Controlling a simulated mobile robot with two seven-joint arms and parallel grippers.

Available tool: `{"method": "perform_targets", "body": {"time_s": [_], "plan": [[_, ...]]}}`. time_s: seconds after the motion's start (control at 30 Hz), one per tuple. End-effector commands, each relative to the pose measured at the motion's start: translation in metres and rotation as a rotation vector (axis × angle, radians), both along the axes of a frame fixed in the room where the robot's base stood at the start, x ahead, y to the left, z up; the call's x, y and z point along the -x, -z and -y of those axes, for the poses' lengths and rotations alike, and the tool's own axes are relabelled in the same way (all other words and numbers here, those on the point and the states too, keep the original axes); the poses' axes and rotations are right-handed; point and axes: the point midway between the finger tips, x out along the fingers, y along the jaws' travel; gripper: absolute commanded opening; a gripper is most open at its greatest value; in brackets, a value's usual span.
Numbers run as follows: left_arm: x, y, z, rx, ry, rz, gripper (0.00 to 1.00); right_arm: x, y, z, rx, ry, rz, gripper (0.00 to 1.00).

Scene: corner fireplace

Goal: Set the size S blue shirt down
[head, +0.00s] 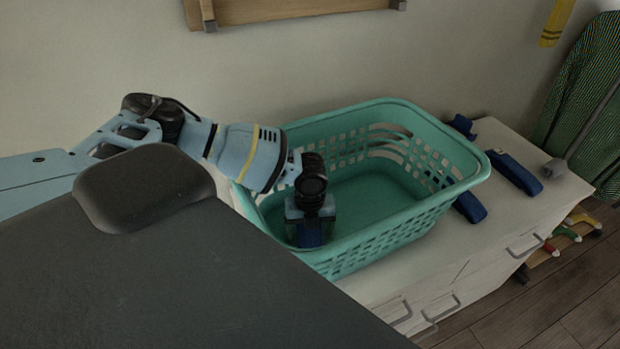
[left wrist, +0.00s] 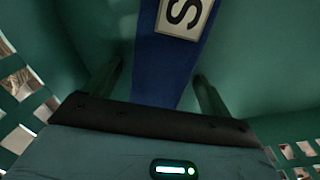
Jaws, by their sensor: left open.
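The blue shirt (left wrist: 165,72) shows in the left wrist view as a narrow folded strip with a white label reading S. It is inside the green laundry basket (head: 455,185). In the head view only a small blue part of the shirt (head: 311,236) shows beneath my gripper. My left gripper (head: 309,222) reaches down into the left part of the basket. Its two fingers stand apart on either side of the shirt, with gaps visible on both sides in the left wrist view. Whether the shirt's underside touches the basket floor is hidden. My right gripper is not in view.
The basket stands on a white drawer cabinet (head: 545,205). Several other folded blue items, including one at the right (head: 514,173), lie on the cabinet beside the basket. A green striped board (head: 588,95) leans at the far right. The basket's middle and right floor is clear.

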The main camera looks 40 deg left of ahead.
Motion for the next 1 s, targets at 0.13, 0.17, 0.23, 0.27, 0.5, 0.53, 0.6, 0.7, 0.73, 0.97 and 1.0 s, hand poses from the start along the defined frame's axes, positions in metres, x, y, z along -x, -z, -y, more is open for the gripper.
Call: {"method": "perform_targets", "body": {"time_s": [0.13,0.17,0.23,0.27,0.5,0.53,0.6,0.7,0.73,0.97,1.0], "plan": [[-0.001,-0.009,0.0,0.0,-0.001,0.001,0.83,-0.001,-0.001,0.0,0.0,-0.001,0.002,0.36],[0.0,-0.013,-0.001,0.001,-0.002,0.001,0.83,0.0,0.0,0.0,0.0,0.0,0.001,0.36],[-0.001,-0.023,0.0,0.001,-0.001,0.001,0.83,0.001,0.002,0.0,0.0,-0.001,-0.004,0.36],[0.0,-0.028,0.0,0.001,-0.001,0.001,0.83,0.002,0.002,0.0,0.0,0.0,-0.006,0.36],[-0.001,-0.078,0.0,0.001,-0.001,0.004,0.83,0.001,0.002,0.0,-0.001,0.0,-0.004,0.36],[-0.001,-0.084,0.0,0.001,0.0,0.004,0.83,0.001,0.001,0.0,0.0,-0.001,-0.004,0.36],[0.0,-0.096,0.0,0.001,-0.001,0.004,0.83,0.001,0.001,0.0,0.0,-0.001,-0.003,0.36],[0.0,-0.109,0.0,0.001,0.0,0.002,0.83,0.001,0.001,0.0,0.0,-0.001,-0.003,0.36],[0.0,-0.112,0.0,0.0,0.0,0.003,0.83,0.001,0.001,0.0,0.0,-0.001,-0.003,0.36],[0.0,-0.123,0.0,0.0,0.0,0.0,0.83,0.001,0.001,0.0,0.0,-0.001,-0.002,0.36],[0.0,-0.123,0.0,0.0,0.0,0.0,0.83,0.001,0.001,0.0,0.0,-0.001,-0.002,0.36]]}}
